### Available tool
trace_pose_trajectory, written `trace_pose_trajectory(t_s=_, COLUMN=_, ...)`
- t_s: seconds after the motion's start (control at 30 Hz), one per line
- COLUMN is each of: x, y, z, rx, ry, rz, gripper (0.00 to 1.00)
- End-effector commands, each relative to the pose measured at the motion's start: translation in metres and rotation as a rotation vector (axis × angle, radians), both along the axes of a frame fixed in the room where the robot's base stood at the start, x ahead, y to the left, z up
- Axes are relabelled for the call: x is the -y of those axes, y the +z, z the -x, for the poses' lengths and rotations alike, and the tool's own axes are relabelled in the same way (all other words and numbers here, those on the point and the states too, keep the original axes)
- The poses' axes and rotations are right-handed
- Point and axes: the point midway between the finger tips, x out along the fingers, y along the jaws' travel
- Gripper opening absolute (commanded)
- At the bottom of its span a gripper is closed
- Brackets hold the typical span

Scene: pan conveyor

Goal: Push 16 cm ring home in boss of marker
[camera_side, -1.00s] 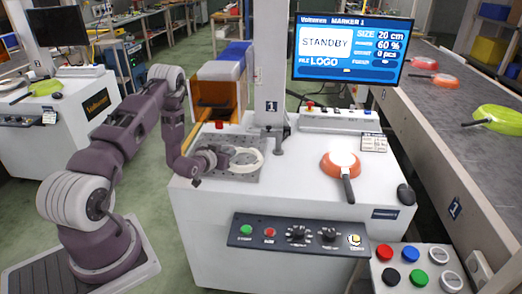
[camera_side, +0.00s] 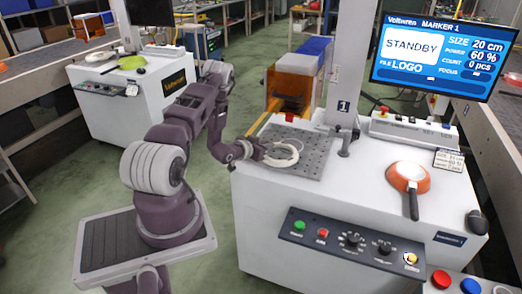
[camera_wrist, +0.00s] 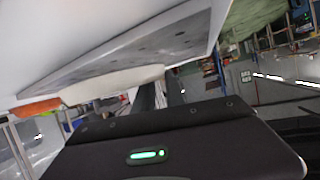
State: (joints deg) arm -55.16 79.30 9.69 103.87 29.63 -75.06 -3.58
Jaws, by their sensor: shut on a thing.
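A cream ring (camera_side: 283,153) shows over the left part of the perforated plate (camera_side: 318,146) on the marker's white cabinet. My gripper (camera_side: 268,152) is shut on the ring's left side. In the wrist view the ring (camera_wrist: 112,86) is a pale curved band close to the underside of the picture's tilted plate (camera_wrist: 150,42); the fingertips are not clear there. I cannot tell whether the ring touches the plate. No boss can be made out; the ring and my gripper may hide it.
An orange pan (camera_side: 420,180) with a white centre and dark handle lies right on the cabinet. A column (camera_side: 343,75) stands behind the plate. An orange-windowed box (camera_side: 290,90) is at the back left. The screen (camera_side: 443,55) reads STANDBY, SIZE 20 cm.

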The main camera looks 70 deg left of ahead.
Motion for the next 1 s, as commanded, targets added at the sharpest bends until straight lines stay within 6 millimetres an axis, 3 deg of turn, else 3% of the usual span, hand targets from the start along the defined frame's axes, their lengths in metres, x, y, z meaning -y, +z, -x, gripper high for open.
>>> trace_pose_trajectory(t_s=0.7, x=-0.049, y=0.001, z=-0.076, rx=0.002, ry=0.001, rz=-0.001, gripper=0.0)
trace_pose_trajectory(t_s=1.0, x=-0.05, y=-0.011, z=-0.077, rx=0.001, ry=0.002, rz=0.001, gripper=0.0)
